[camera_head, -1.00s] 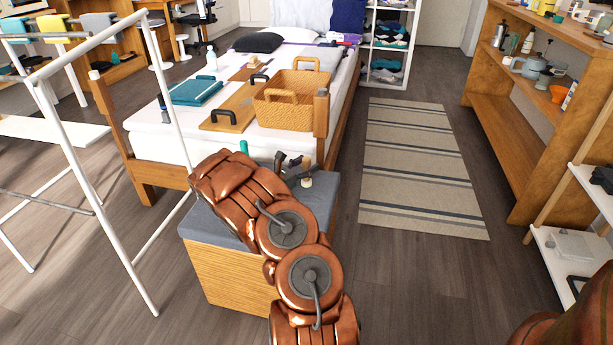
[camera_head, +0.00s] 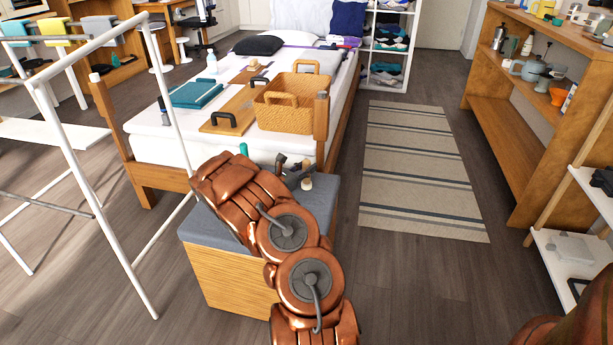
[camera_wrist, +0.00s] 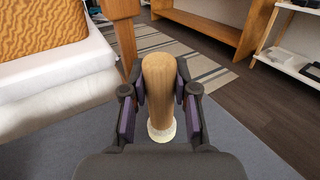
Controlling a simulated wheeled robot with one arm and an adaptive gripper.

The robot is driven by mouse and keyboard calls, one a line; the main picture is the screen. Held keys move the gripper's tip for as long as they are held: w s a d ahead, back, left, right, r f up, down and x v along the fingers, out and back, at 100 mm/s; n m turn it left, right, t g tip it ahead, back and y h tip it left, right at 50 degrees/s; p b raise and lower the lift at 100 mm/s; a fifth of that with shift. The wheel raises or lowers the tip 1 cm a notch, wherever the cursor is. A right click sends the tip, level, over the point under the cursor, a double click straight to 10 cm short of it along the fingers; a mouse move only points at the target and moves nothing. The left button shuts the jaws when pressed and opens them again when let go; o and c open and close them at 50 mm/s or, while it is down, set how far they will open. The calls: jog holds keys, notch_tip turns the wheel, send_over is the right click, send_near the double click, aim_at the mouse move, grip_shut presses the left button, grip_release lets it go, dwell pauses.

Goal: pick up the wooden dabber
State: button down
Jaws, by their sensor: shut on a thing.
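The wooden dabber (camera_wrist: 160,85) has a light wood handle and a pale round end. In the wrist view it stands between the two fingers of my gripper (camera_wrist: 161,102), with the pads against its sides, so my gripper is shut on it. The pale end is at the bottom, over the grey cushion top of the box; I cannot tell whether it touches. In the head view my gripper (camera_head: 294,175) is above the right part of the cushion, and a small part of the dabber (camera_head: 307,183) shows beside it.
The wooden box with a grey cushion (camera_head: 215,235) stands at the foot of the bed (camera_head: 150,140). A white drying rack (camera_head: 75,150) is at left. Floor by the striped rug (camera_head: 415,170) is clear.

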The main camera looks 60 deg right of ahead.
aim_at(307, 161)
jog(key=shift+r+p, duration=0.3)
jog(key=shift+r, duration=0.35)
notch_tip(307, 161, up, 3)
jog(key=shift+f+p, duration=0.2)
jog(key=shift+p, duration=0.3)
jog(key=a+r+p, duration=0.1)
jog(key=a+p, duration=0.2)
jog(key=a, duration=1.3)
jog(key=c, duration=1.4)
grip_release()
grip_shut()
jog(key=shift+s+r, duration=0.1)
